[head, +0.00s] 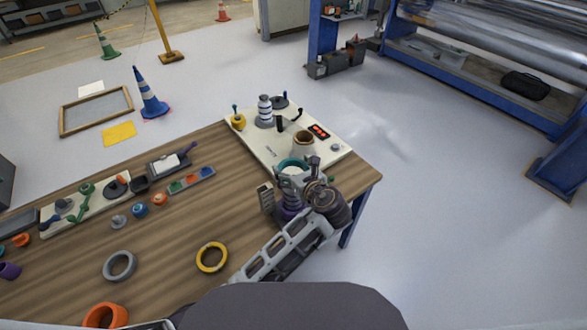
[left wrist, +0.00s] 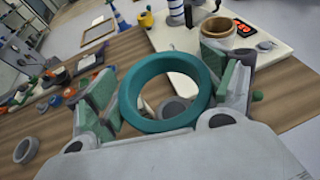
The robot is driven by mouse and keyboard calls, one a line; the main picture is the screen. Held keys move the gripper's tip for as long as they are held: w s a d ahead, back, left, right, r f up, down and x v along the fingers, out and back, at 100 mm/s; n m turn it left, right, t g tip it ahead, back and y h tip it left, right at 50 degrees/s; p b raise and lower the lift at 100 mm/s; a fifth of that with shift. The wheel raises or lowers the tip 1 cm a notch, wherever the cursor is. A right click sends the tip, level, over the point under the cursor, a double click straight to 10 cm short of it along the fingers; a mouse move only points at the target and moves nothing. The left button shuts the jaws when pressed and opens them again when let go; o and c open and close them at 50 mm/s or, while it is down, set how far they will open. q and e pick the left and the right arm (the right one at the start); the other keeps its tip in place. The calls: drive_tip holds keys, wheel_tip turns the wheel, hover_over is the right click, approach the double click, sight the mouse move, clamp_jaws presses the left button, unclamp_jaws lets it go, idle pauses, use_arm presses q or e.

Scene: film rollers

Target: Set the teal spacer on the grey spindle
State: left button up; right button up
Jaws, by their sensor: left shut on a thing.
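The teal spacer (head: 293,163) is a thick ring held in my left gripper (head: 297,180), over the near edge of the pale board. In the left wrist view the spacer (left wrist: 166,91) sits tilted between the two green-padded fingers of the left gripper (left wrist: 165,97). A dark grey round part (left wrist: 174,109) shows through and below the ring; I cannot tell whether it is the grey spindle. An upright post with white and blue bands on a grey base (head: 265,111) stands on the board, apart from the spacer. My right gripper is not in view.
The pale board (head: 262,149) also holds a tan ring (head: 303,143), a yellow piece (head: 238,122) and a dark panel with red marks (head: 318,131). A yellow ring (head: 212,257), a grey ring (head: 120,266) and an orange ring (head: 105,315) lie on the wooden table (head: 165,245).

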use_arm(q)
drive_tip(key=shift+f, duration=0.1)
drive_tip(key=shift+f, duration=0.85)
drive_tip(key=shift+f+b, duration=1.15)
drive_tip(key=shift+f, duration=0.15)
drive_tip(key=shift+f+b, duration=0.9)
drive_tip(key=shift+b, duration=0.55)
drive_tip(key=shift+f, duration=4.45)
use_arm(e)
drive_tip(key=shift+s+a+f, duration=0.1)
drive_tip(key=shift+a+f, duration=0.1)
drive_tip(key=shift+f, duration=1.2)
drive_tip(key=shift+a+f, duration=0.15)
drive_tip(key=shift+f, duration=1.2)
